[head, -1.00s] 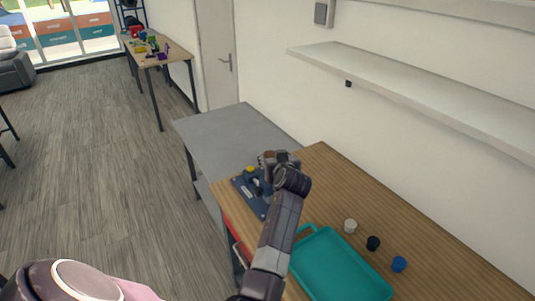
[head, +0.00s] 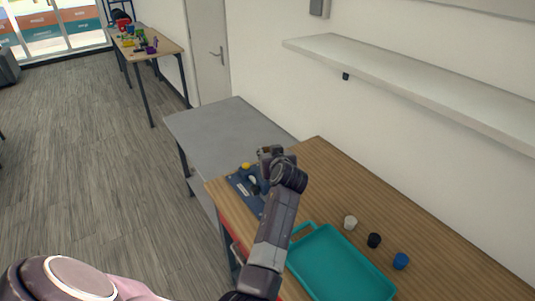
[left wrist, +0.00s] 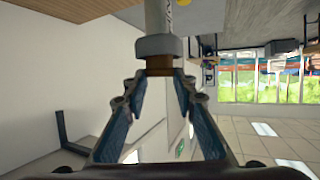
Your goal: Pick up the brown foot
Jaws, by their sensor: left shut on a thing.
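The brown foot (left wrist: 160,66) is a small brown piece between my left fingertips in the left wrist view. My left gripper (left wrist: 160,82) is shut on it. A grey collar and a pale post are directly past the foot; I cannot tell whether they are joined to it. In the head view my left gripper (head: 269,153) is over the far end of the wooden table, by a dark blue fixture (head: 240,184) with a yellow knob (head: 246,166). The foot is not clear there, hidden by the gripper. My right gripper is out of view.
A teal tray (head: 340,262) lies on the wooden table (head: 330,175). White (head: 350,223), black (head: 374,240) and blue (head: 401,261) pieces stand beside it. A grey table (head: 225,130) adjoins the far end. A white shelf (head: 400,75) juts from the wall.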

